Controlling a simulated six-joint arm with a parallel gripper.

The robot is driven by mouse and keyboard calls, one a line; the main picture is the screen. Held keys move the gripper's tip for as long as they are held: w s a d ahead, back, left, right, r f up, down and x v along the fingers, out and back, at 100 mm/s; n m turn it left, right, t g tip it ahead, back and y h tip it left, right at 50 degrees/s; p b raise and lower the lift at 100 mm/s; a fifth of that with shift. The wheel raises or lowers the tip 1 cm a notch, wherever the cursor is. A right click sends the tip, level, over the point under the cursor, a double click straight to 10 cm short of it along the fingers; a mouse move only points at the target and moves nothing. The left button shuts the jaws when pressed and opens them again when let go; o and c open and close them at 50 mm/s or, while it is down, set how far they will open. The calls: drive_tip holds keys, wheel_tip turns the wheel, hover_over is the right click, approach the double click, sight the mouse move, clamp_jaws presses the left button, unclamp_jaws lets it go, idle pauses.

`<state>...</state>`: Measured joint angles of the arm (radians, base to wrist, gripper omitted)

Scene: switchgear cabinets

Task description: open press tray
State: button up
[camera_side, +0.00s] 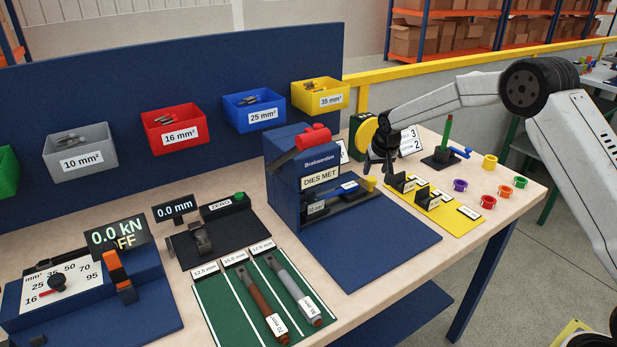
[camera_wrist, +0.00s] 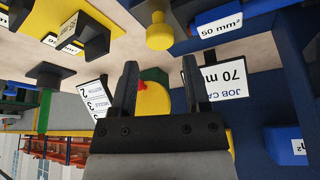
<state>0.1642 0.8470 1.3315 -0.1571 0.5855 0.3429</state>
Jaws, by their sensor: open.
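The blue press (camera_side: 300,172) with a red handle on top and a "DIES MET" label stands on the bench in the side view. Its dark tray (camera_side: 345,197) holds blue die pieces and has a yellow knob (camera_side: 370,183) at its right end. In the wrist view the yellow knob (camera_wrist: 159,32) shows at the top, beside a blue die marked 50 mm² (camera_wrist: 218,24). My gripper (camera_side: 378,165) is above and behind the knob in the side view. In the wrist view my gripper (camera_wrist: 160,78) has its fingers apart with nothing held; the knob lies beyond the fingertips.
A yellow mat (camera_side: 455,222) with black die holders lies right of the press. Behind my gripper are a green and yellow device (camera_side: 365,130) and a job card (camera_wrist: 222,78). A blue plate (camera_side: 370,248) in front of the press is clear.

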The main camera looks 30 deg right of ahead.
sight(372, 179)
drive_tip(key=shift+x, duration=2.3)
clamp_jaws()
